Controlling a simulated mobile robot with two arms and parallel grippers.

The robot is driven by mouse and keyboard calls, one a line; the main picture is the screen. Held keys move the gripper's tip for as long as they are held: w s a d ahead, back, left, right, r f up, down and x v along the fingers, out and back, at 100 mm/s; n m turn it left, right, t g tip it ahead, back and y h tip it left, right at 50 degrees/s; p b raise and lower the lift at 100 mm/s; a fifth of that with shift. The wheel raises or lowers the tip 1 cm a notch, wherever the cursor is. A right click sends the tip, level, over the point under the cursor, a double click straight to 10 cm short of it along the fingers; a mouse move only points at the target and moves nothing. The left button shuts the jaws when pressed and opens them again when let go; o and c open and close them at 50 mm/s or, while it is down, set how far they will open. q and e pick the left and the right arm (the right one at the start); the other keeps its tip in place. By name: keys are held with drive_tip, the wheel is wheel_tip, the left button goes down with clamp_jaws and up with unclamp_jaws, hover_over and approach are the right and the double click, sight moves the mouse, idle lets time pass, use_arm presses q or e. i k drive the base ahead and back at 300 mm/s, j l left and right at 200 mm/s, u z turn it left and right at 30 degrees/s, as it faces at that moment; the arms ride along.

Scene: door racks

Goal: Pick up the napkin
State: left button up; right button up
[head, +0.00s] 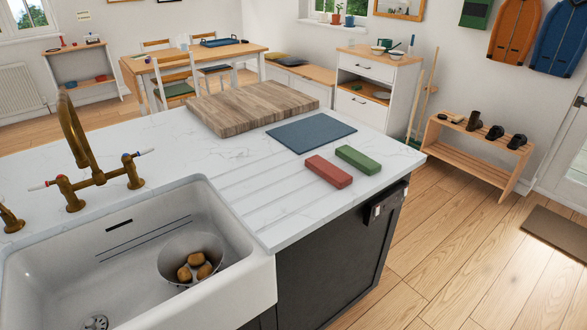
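I cannot clearly make out a napkin. A flat dark blue rectangle (311,132), a cloth or a mat, lies on the white counter (225,158). A small brown patch (140,57) shows at the left end of the far dining table, too small to identify. Neither of my grippers is in view.
A red block (328,171) and a green block (358,159) lie near the counter's front edge. A thick wooden board (250,105) lies behind. The sink (60,270) holds a bowl (172,262) with brown items. Wooden floor (470,250) is open at right.

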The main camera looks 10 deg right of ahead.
sight(331, 174)
drive_tip(key=i+l+u, duration=0.1)
drive_tip(key=l+u, duration=0.3)
drive_tip(key=l, duration=0.35)
drive_tip(key=l+u, duration=0.4)
drive_tip(key=l, duration=0.35)
